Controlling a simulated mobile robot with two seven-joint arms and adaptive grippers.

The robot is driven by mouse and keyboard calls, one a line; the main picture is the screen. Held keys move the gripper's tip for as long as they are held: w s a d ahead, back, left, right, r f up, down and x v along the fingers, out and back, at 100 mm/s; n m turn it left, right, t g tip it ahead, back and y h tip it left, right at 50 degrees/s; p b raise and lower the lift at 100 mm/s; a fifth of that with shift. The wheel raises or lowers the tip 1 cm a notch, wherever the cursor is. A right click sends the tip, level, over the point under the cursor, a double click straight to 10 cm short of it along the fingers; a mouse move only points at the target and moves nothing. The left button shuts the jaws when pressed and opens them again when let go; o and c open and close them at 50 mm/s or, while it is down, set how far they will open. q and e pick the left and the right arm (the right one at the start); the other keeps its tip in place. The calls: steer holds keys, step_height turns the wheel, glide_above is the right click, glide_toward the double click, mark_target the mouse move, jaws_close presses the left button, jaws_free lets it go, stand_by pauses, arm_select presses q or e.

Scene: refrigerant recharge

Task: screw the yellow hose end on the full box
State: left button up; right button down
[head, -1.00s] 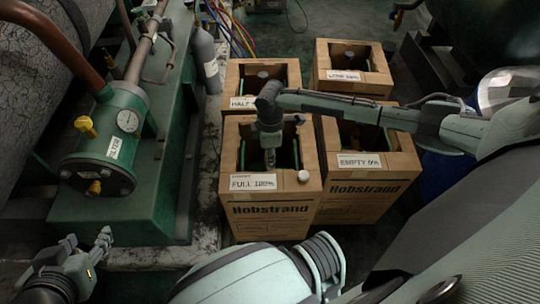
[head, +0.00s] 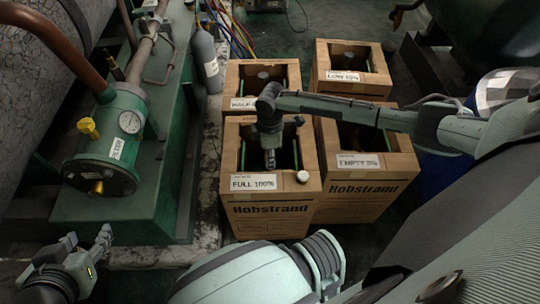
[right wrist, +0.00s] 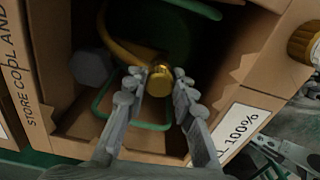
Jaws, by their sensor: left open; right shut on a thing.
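The full box (head: 270,220) is a brown carton labelled FULL 100% in the head view; its label also shows in the right wrist view (right wrist: 237,127). My right gripper (head: 270,163) reaches down into its open top. In the right wrist view its fingers (right wrist: 156,88) are shut on the brass yellow hose end (right wrist: 160,80). The yellow hose (right wrist: 122,46) curves away from it inside the box. What lies directly under the hose end is hidden, so I cannot tell whether it touches a fitting. My left gripper (head: 88,246) is open and empty at lower left.
The half box (head: 238,75), low box (head: 345,60) and empty box (head: 365,190) stand close around the full box. A small round cap (head: 303,176) sits on the full box's front right corner. A green machine with a gauge (head: 130,122) stands at left.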

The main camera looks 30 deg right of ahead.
steer(key=shift+f+b, duration=0.3)
steer(key=shift+f, duration=0.7)
stand_by(0.9)
steer(key=shift+r+m+p, duration=0.2)
steer(key=shift+m+p, duration=0.3)
steer(key=shift+p, duration=0.2)
steer(key=shift+m+p, duration=0.95)
steer(key=shift+m, duration=0.05)
steer(key=shift+f+m, duration=0.15)
steer(key=shift+m, duration=0.15)
